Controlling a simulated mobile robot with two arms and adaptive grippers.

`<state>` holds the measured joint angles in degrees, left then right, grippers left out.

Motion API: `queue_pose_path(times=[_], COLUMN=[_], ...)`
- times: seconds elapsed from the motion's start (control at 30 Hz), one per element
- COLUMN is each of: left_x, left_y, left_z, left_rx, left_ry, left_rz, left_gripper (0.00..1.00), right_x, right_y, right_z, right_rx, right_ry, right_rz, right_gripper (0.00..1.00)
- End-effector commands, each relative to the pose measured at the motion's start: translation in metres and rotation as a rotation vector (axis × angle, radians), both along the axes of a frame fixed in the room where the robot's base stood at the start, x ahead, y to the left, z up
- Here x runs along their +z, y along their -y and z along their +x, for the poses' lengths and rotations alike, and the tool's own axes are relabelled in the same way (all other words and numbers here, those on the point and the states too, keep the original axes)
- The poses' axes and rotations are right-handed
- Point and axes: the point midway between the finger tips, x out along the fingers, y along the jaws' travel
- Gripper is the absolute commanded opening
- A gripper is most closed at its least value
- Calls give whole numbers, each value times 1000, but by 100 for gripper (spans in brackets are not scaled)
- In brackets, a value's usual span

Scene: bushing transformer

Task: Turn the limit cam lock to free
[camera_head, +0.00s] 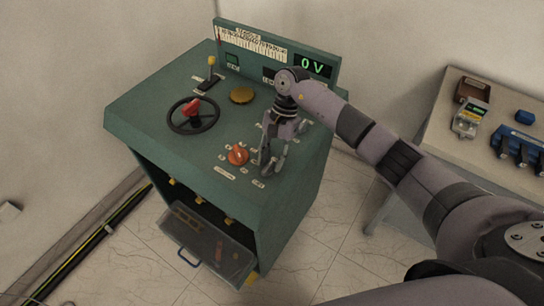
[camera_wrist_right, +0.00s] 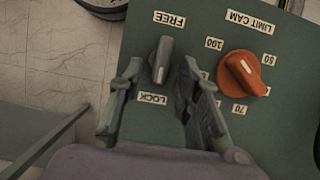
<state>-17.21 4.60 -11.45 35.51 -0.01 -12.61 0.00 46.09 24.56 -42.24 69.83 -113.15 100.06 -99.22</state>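The limit cam lock is a small grey lever knob (camera_wrist_right: 162,58) on the green panel in the right wrist view. Its long axis runs between the FREE label (camera_wrist_right: 170,19) and the LOCK label (camera_wrist_right: 152,98); which end is its pointer is hard to tell. My right gripper (camera_wrist_right: 160,72) is open, with one finger on each side of the knob; contact is not clear. In the head view the right gripper (camera_head: 272,168) points down at the panel's front right corner and hides the knob. My left gripper is not in view.
The orange limit cam dial (camera_wrist_right: 245,72) sits close beside the right finger; it also shows in the head view (camera_head: 238,155). A black handwheel (camera_head: 193,115) is farther left on the console (camera_head: 150,110). An open drawer (camera_head: 205,240) is below. A side table (camera_head: 440,125) stands right.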

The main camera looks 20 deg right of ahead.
Motion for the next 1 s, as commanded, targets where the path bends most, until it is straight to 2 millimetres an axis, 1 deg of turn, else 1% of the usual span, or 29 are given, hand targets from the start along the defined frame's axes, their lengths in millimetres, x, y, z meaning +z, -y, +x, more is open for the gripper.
queue_pose_path(times=[0.03, 0.07, 0.43, 0.77, 0.87, 1.0], left_x=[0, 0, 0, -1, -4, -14], left_y=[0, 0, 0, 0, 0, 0], left_z=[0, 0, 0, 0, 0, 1], left_rx=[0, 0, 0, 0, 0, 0], left_ry=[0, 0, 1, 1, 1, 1], left_rz=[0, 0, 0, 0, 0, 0], left_gripper=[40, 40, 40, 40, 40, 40], right_x=[0, 0, 1, 0, -1, -3], right_y=[0, 0, 0, 0, 1, 2], right_z=[0, 0, 0, 0, 0, 0], right_rx=[0, 0, -1, -2, -12, -50], right_ry=[0, 0, 0, 0, 1, 2], right_rz=[0, 0, 0, 0, -1, -1], right_gripper=[26, 24, 0, 0, 0, 0])
